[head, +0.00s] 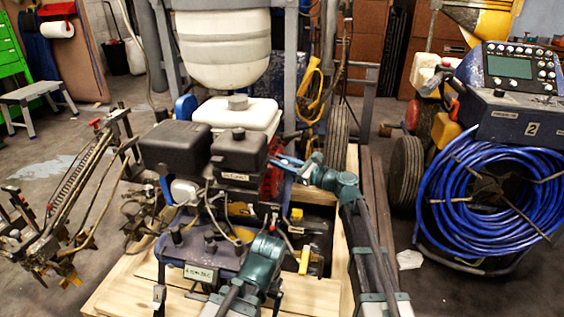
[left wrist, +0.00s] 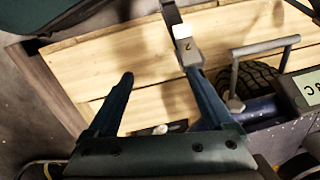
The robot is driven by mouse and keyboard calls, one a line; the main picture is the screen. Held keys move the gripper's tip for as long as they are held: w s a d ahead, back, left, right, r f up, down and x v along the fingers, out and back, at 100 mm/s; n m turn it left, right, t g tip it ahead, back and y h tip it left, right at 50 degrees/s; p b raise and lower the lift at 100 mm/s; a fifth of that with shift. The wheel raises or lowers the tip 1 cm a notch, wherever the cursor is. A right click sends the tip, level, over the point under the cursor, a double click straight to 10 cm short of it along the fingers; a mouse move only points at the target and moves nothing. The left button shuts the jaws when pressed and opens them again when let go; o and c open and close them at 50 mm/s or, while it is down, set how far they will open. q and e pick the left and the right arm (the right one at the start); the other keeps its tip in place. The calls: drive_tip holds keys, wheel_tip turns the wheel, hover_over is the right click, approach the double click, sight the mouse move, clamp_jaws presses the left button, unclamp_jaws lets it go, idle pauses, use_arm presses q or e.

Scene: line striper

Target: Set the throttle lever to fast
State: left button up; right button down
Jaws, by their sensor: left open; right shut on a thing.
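The line striper's engine (head: 238,152) stands on the machine's frame in the middle of the head view. My right gripper (head: 278,161) reaches in from the right, beside the engine's black box, and is shut on the throttle lever. The lever is largely hidden by the fingers, and its exact setting cannot be read. My left gripper (left wrist: 162,78) is open and empty in the left wrist view, above light wooden boards (left wrist: 150,45). In the head view only its teal arm shows clearly, low in front of the machine.
A white hopper (head: 224,50) hangs above the engine. A blue hose coil (head: 490,205) hangs on a machine at the right. A label plate (head: 200,273) is on the striper's front. A metal bar (left wrist: 265,46) stands close right of my left gripper.

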drive_tip(key=c, duration=0.7)
unclamp_jaws()
